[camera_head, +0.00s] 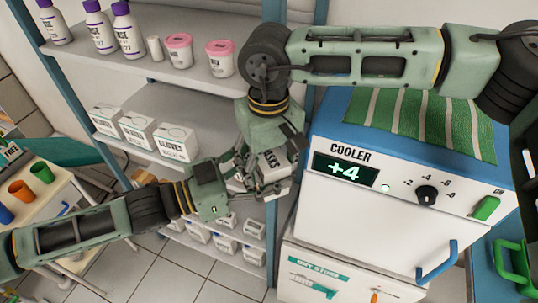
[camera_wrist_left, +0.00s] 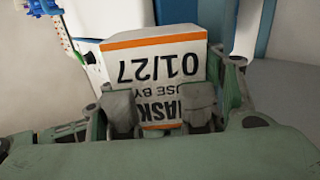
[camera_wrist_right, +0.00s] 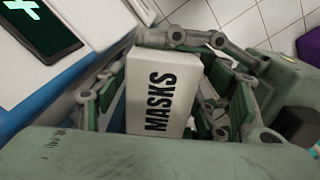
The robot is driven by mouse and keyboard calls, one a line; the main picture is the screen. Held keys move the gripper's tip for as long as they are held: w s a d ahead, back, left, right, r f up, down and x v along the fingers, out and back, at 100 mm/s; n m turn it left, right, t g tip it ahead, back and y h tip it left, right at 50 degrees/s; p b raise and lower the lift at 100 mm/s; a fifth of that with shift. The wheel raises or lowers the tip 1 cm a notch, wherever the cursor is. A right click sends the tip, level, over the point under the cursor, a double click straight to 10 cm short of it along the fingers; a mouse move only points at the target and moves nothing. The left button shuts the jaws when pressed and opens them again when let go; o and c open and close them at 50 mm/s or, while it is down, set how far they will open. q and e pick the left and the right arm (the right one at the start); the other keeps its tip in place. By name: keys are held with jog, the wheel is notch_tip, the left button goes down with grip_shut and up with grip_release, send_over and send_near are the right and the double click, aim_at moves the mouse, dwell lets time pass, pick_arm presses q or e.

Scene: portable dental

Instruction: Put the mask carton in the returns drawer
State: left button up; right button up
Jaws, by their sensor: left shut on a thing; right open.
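The mask carton (camera_head: 274,168) is a white box with black lettering, held in the air in front of the shelves beside the cooler. My left gripper (camera_head: 246,171) is shut on it. In the left wrist view the carton (camera_wrist_left: 160,68) shows an orange band and a 01/27 use-by date. My right gripper (camera_head: 268,190) is open, with its fingers on both sides of the same carton. In the right wrist view the carton (camera_wrist_right: 160,92) reads MASKS between those fingers. I cannot tell whether they touch it. No drawer with a readable returns label shows.
The cooler (camera_head: 400,222) stands at right with a striped green cloth (camera_head: 420,122) on top. Below it is a front labelled DRY STORE (camera_head: 318,278). Shelves behind hold white cartons (camera_head: 138,130), bottles and pink-lidded tubs (camera_head: 178,52). A table with cups (camera_head: 20,190) stands at left.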

jog(key=shift+f, duration=0.1)
jog(key=shift+c, duration=0.6)
jog(key=c, duration=1.1)
pick_arm(q)
jog(key=o, duration=1.3)
jog(key=shift+c, duration=0.2)
pick_arm(e)
jog(key=shift+c, duration=0.3)
